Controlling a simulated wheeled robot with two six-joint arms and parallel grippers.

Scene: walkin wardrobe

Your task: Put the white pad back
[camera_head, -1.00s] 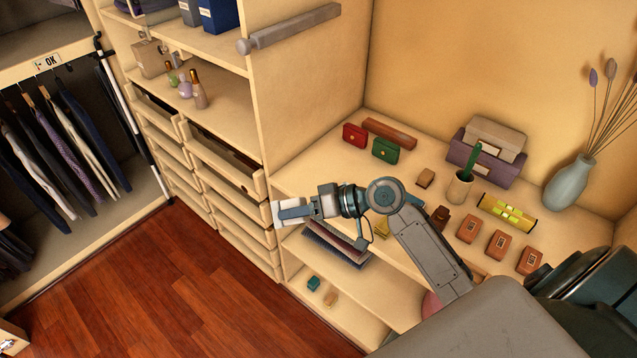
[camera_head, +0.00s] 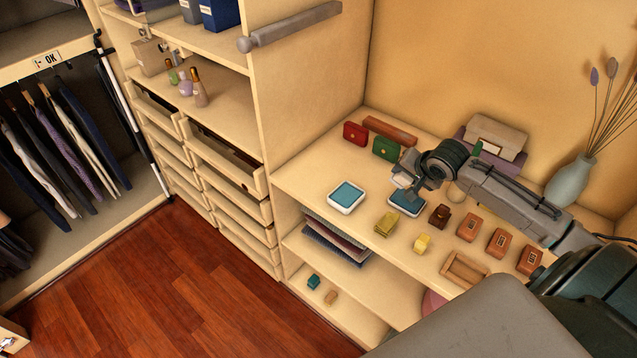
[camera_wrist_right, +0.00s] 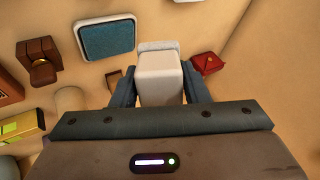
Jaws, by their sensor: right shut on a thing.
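My right gripper (camera_head: 408,184) is over the shelf top, beside a blue-topped pad with a white rim (camera_head: 407,205). In the right wrist view my right gripper (camera_wrist_right: 159,92) is shut on a white block-like thing (camera_wrist_right: 160,75), which I take to be the white pad. Its far end is a wider pale plate. In the head view it is small and partly hidden by the gripper. A second blue-topped pad with a white rim (camera_head: 346,197) lies near the shelf's front edge. One such pad (camera_wrist_right: 106,38) shows in the wrist view. My left gripper is not in view.
Red (camera_head: 355,133) and green (camera_head: 386,148) boxes stand behind the gripper. A brown stand (camera_head: 439,214), yellow blocks (camera_head: 387,224), several orange-brown boxes (camera_head: 469,228) and a wooden tray (camera_head: 464,268) lie to the front and right. A vase (camera_head: 570,185) stands far right.

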